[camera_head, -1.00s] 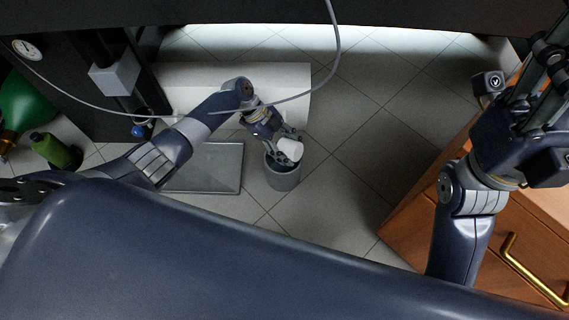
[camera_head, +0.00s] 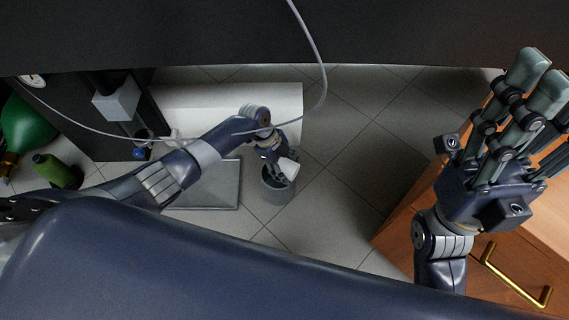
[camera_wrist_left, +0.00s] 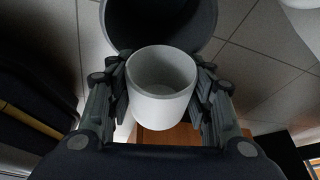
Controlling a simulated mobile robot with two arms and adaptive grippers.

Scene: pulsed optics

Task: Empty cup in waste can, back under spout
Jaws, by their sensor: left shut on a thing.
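The white cup (camera_head: 288,168) is held by my left gripper (camera_head: 280,165) just over the grey waste can (camera_head: 278,189) on the tiled floor. In the left wrist view my left gripper (camera_wrist_left: 162,95) is shut on the cup (camera_wrist_left: 160,108), one finger on each side. The cup's round mouth faces that camera and its inside looks plain pale grey. The can's dark opening (camera_wrist_left: 160,20) lies right behind it. In the head view the cup looks tilted. My right gripper (camera_head: 540,105) is open and empty, fingers raised, at the right. I cannot clearly make out the spout.
A grey box (camera_head: 118,103) on a dark column stands at the left, with a blue knob (camera_head: 140,153) below it. A flat grey tray (camera_head: 215,190) lies left of the can. Green bottles (camera_head: 55,170) stand far left. A wooden drawer cabinet (camera_head: 400,225) stands right. A thin hose (camera_head: 318,60) hangs overhead.

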